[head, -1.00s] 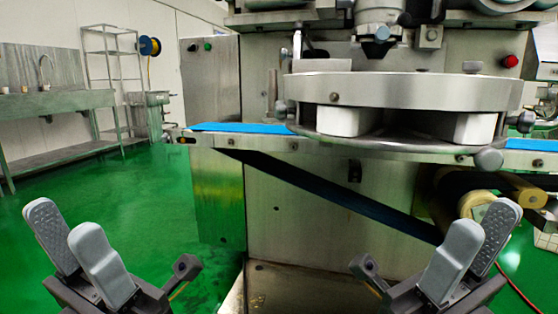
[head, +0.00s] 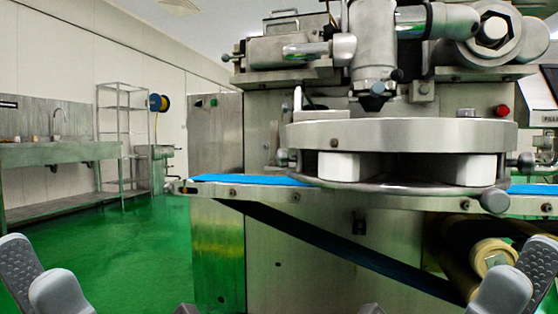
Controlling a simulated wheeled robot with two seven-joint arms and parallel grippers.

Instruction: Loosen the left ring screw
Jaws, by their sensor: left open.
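The encrusting machine's round metal ring (head: 400,134) stands ahead, above the blue conveyor belt (head: 240,180). The left ring screw (head: 283,158) is a small grey knob sticking out from the ring's left side. A similar screw (head: 522,160) sticks out on the right side. My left gripper (head: 36,264) is open and empty at the lower left corner, well apart from the ring and low in view. My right gripper (head: 524,264) is at the lower right corner, its two fingers apart and empty. Both grippers are partly cut off by the frame.
White blocks (head: 342,166) sit under the ring. A round knob (head: 495,201) projects at the lower right of the ring plate. A nozzle (head: 374,90) hangs above the ring. A sink bench (head: 60,154) and shelf rack (head: 122,140) stand far left. The green floor (head: 130,250) between is clear.

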